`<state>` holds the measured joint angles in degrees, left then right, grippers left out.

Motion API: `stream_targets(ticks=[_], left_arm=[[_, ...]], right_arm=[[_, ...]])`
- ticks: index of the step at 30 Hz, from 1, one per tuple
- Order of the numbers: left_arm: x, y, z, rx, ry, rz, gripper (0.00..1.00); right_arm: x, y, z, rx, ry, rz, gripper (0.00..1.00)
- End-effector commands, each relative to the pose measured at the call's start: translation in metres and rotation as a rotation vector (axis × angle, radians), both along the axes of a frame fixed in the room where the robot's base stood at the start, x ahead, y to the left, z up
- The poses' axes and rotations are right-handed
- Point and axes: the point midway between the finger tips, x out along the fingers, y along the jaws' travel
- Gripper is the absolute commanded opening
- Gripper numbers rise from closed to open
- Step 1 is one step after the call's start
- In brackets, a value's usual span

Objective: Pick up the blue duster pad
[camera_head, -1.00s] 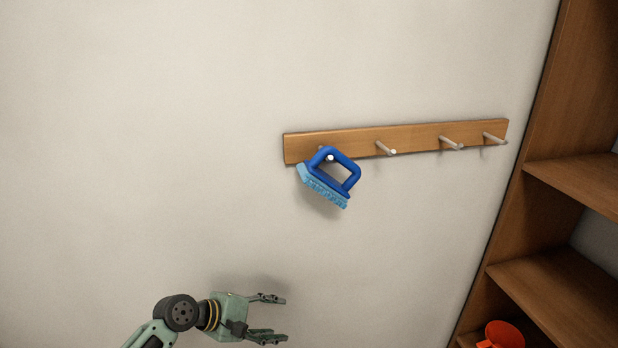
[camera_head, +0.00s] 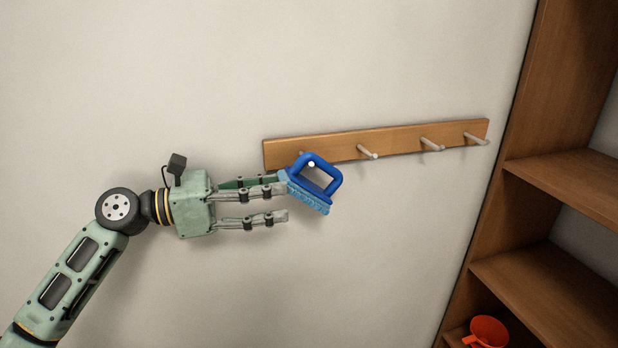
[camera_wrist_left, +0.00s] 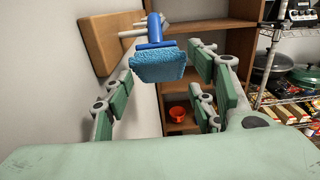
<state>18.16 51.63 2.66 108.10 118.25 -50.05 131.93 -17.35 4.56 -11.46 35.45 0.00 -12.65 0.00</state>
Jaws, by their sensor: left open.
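The blue duster pad (camera_head: 314,181) has a dark blue loop handle and a light blue bristled face. It hangs tilted by its handle on the leftmost peg of a wooden peg rail (camera_head: 400,143) on the wall. My left gripper (camera_head: 284,200) is open, just left of the pad, with its fingers pointing right; its fingertips are close to the bristled side. In the left wrist view the pad (camera_wrist_left: 158,66) shows ahead, between the open fingers. I cannot tell whether a finger touches it. My right gripper is not in view.
The rail's other pegs (camera_head: 432,145) are empty. A wooden shelf unit (camera_head: 555,180) stands at the right, with an orange container (camera_head: 487,331) low on it. In the left wrist view a wire rack (camera_wrist_left: 290,100) with pots and boxes stands at the right.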

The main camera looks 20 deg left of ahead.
Motion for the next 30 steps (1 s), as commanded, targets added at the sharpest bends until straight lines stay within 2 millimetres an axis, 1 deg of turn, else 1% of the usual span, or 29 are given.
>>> stream_targets(ticks=[1, 5, 8, 12, 16, 20, 25, 26, 30], left_arm=[[0.004, -0.006, 0.004, -0.003, -0.001, 0.0, 0.52], [0.009, -0.013, 0.002, 0.0, -0.001, 0.0, 0.52], [0.014, -0.02, 0.004, -0.002, -0.001, 0.0, 0.52], [0.026, -0.037, 0.01, -0.002, -0.001, -0.001, 0.52], [0.036, -0.051, 0.007, -0.001, 0.0, 0.001, 0.52], [0.04, -0.056, 0.004, 0.001, -0.001, 0.002, 0.52], [0.04, -0.056, 0.003, 0.001, 0.0, 0.002, 0.52], [0.04, -0.055, 0.003, 0.001, 0.0, 0.002, 0.51], [0.039, -0.055, 0.003, 0.001, 0.0, 0.002, 0.39]], right_arm=[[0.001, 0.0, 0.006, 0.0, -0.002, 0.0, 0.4], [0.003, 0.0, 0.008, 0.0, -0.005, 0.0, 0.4], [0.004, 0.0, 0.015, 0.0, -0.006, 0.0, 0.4], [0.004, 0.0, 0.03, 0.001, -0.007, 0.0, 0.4], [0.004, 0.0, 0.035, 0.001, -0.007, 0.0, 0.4], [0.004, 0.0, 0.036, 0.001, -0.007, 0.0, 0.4], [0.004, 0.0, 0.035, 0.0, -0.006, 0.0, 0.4], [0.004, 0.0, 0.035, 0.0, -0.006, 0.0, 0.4], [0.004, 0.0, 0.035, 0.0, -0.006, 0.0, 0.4]])
